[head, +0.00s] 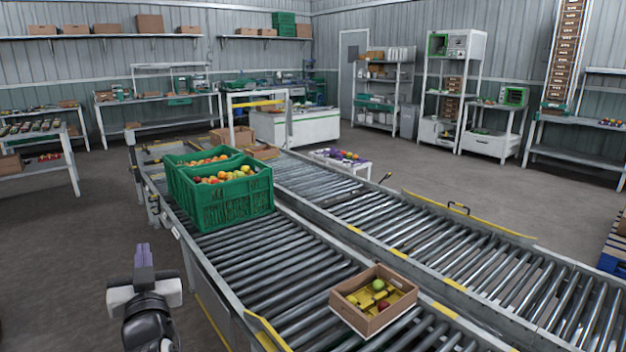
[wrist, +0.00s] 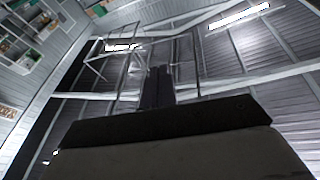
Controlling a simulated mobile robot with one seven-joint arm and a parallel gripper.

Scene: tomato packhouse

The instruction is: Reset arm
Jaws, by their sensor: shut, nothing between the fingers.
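My gripper (head: 144,256) shows at the lower left of the head view, raised and pointing up, with its fingers together and nothing between them. It is left of the near roller conveyor (head: 262,261), apart from it, over the open floor. In the wrist view the shut fingers (wrist: 158,85) stand above the dark gripper body, against the ceiling and its lights.
Two green crates (head: 232,203) of tomatoes stand on the near conveyor. A cardboard box (head: 372,322) with a few fruits sits nearer on it. A second conveyor (head: 430,222) runs alongside. Benches (head: 160,98) and shelves line the walls. The floor (head: 60,260) at left is clear.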

